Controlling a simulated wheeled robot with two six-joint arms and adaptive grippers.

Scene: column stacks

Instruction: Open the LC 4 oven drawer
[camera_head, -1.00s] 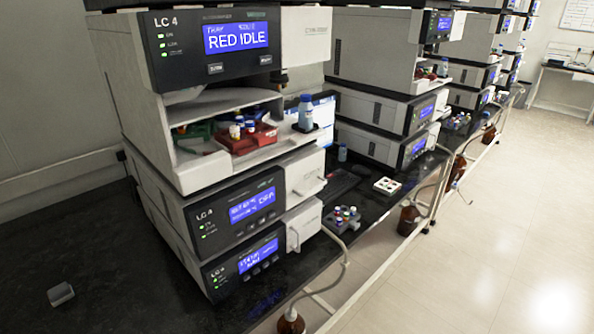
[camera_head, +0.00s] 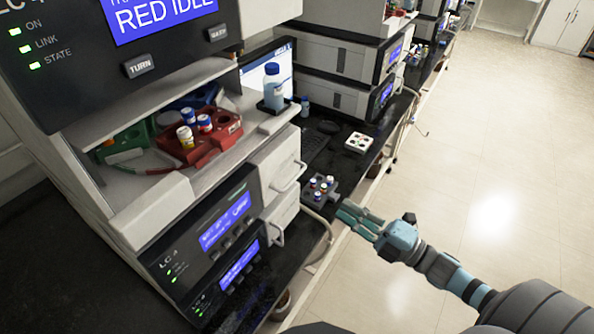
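The LC 4 stack fills the left of the head view. Its lower part has two dark panels with blue screens, and beside them two white drawer fronts with handles: an upper front (camera_head: 278,163) and a lower front (camera_head: 282,211). I cannot tell which one is the oven drawer. Both look closed. The upper handle (camera_head: 291,178) and the lower handle (camera_head: 278,236) are free. My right gripper (camera_head: 346,213) has teal fingers, apart and empty, pointing left. It is to the right of the drawers, touching neither handle. My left gripper is not in view.
A small dark rack with vials (camera_head: 319,191) sits on the black bench between the drawers and my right gripper. A white vial tray (camera_head: 359,142) is behind it. A blue-capped bottle (camera_head: 273,92) and a red vial holder (camera_head: 213,143) stand on the stack's shelf. The floor right is clear.

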